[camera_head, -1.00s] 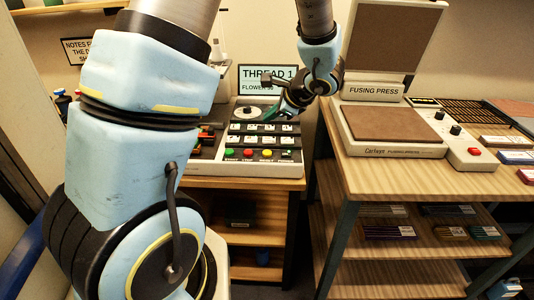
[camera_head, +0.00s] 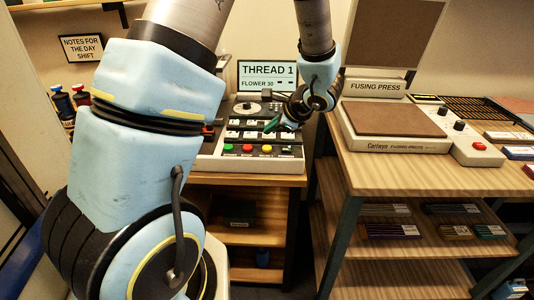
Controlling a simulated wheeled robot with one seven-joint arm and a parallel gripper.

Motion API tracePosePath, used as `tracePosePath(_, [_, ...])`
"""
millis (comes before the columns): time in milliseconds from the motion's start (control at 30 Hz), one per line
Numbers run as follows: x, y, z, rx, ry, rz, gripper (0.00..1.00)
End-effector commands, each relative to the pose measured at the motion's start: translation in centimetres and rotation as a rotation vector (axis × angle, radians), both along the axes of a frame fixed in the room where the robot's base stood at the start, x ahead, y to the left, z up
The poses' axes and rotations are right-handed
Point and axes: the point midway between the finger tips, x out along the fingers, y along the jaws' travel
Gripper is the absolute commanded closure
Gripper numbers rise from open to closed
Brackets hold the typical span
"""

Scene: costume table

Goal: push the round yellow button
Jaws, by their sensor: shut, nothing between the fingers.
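The round yellow button (camera_head: 266,149) is in a row along the front of a grey control panel (camera_head: 215,163). A red button (camera_head: 247,148) and a green button (camera_head: 229,148) are to its left, and a dark button (camera_head: 287,149) is to its right. My gripper (camera_head: 271,125) comes down from the upper right over the panel.
A screen (camera_head: 266,74) reading "THREAD 1" stands behind the panel. The fusing press (camera_head: 395,145) is on the wooden table to the right, with a gap between the tables. My arm covers the left part of the view.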

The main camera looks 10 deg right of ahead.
Motion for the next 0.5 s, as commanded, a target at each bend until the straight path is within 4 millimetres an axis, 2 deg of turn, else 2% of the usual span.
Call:
tracePosePath(33, [0.0,0.0,-1.4,0.001,0.000,-0.001,1.00])
tracePosePath(200, [0.0,0.0,-2.9,0.000,-0.001,0.001,1.00])
tracePosePath(500, [0.0,0.0,-3.0,0.000,-0.001,0.001,1.00])
